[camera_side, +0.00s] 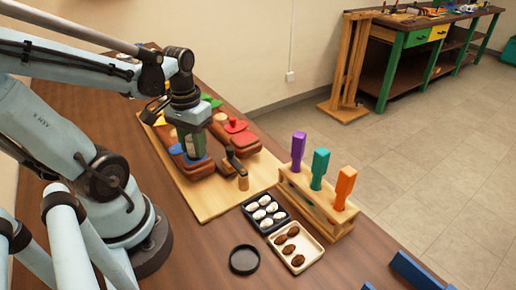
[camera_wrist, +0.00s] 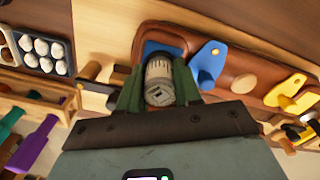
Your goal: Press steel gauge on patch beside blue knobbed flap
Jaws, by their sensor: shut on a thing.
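My gripper (camera_wrist: 158,85) is shut on the steel gauge (camera_wrist: 159,78), a pale metal cylinder with dark markings, held between green fingers. In the wrist view the gauge overlaps a blue patch (camera_wrist: 151,47) on the brown leather piece (camera_wrist: 235,70). The blue flap (camera_wrist: 207,60) with its small knob lies just right of the gauge. I cannot tell whether the gauge touches the patch. In the side view my gripper (camera_side: 194,145) points down over the leather's near end, above blue material (camera_side: 199,162), and hides much of the gauge.
A red knobbed flap (camera_side: 235,125) and a yellow flap (camera_wrist: 291,93) are nearby. A wooden rack (camera_side: 318,205) holds purple, teal and orange handles. Trays of white and brown pieces (camera_side: 296,248) stand in front.

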